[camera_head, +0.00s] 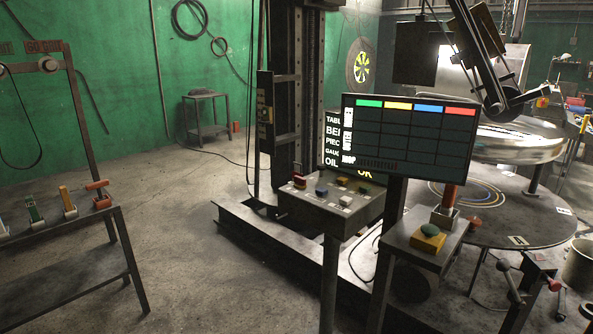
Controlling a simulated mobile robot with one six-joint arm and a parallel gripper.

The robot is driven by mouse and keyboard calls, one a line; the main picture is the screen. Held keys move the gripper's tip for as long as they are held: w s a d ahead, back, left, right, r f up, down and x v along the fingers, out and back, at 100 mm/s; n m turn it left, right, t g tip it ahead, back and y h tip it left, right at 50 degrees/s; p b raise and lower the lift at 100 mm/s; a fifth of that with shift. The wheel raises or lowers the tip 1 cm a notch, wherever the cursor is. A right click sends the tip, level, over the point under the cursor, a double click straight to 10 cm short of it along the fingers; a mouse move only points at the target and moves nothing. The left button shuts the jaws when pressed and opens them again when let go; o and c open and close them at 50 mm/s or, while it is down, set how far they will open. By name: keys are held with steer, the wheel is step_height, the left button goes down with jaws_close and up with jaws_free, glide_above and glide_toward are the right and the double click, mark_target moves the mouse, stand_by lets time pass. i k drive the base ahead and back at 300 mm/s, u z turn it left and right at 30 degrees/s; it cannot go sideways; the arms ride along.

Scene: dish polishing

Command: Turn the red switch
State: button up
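Several red controls show, and I cannot tell which one is the red switch. On the bench at the left, a red-handled piece (98,186) sits at the right end of a row with a yellow one (67,199) and a green one (33,209). A small red knob (299,181) is on the left of the grey control console (330,205), among blue, white and yellow ones. A red upright lever (449,196) stands on the small stand at the right, behind a green button on a yellow box (428,238). My gripper cannot be made out.
A round table (500,212) and machine arm (480,60) fill the right. Concrete floor (215,250) is open between the left bench (60,270) and the console.

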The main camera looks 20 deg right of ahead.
mark_target(299, 183)
steer(key=u, duration=0.3)
steer(key=i, duration=0.7)
steer(key=u, duration=0.85)
steer(key=i, duration=0.6)
steer(key=u, duration=0.4)
